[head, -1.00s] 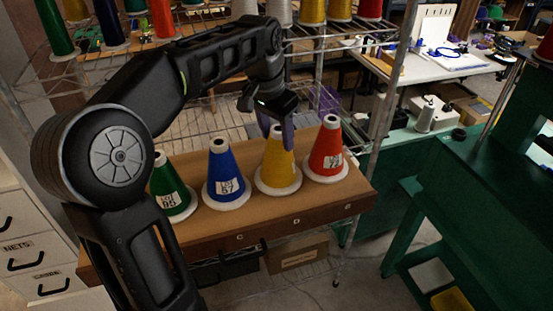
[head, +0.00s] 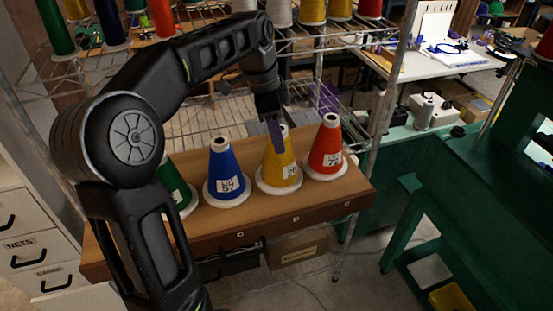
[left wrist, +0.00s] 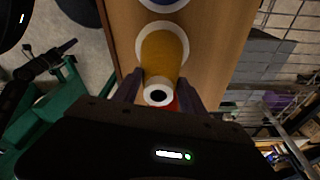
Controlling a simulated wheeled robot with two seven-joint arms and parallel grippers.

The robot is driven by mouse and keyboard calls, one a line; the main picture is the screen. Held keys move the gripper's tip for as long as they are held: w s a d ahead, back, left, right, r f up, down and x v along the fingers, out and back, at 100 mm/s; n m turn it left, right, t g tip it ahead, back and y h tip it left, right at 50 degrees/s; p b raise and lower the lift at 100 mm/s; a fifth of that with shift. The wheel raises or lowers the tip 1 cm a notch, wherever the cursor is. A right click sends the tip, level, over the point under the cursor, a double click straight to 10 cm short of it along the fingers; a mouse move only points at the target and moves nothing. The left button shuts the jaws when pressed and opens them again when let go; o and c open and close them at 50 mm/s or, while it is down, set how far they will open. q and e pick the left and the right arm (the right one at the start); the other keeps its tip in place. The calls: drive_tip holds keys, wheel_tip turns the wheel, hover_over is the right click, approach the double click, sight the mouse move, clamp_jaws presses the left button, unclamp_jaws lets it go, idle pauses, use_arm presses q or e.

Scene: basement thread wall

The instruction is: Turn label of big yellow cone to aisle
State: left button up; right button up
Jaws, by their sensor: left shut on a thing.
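The big yellow cone (head: 278,168) stands upright on its white base on the wooden shelf board (head: 250,218), between the blue cone (head: 223,168) and the red cone (head: 326,150). Its white label (head: 289,171) shows on its right front side. My left gripper (head: 278,133) comes from above and is shut on the top of the yellow cone. In the left wrist view the two fingers (left wrist: 158,92) stand on either side of the yellow cone's white tip (left wrist: 158,93). My right gripper is not in view.
A green cone (head: 174,185) stands left of the blue cone, partly behind my arm. The wire rack's post (head: 381,125) rises right of the board. A green bench (head: 460,180) stands at the right. A wire shelf above holds several thread cones.

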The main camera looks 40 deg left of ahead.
use_arm(q)
drive_tip(key=shift+f, duration=0.1)
idle(0.3)
drive_tip(key=o, duration=1.3)
drive_tip(key=shift+o, duration=0.2)
drive_tip(key=shift+f, duration=0.1)
